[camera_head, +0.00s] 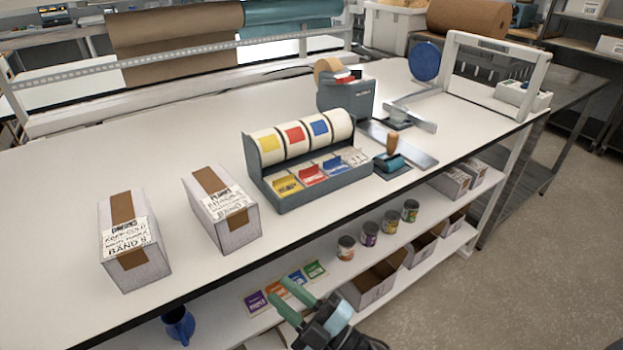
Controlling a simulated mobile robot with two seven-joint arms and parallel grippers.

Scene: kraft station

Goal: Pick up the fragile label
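A grey label dispenser (318,196) stands on the white bench near the middle. Rolls with yellow, red and blue squares sit along its top. Below them lie a yellow label (286,185), a red label (309,174), a blue label (332,164) and a whitish label (354,156). Their print is too small to read, so I cannot tell which is the fragile one. My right gripper (293,291) is at the bottom edge, in front of the bench and well below the dispenser. Its teal fingers are apart, with nothing seen between them. My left gripper is not in view.
Two labelled cartons (135,262) (225,229) stand left of the dispenser. A stamp (392,160) and a tape machine (345,97) stand right and behind it. The lower shelf holds cans (346,248), coloured packets (297,283) and open boxes (372,288). The bench's left side is clear.

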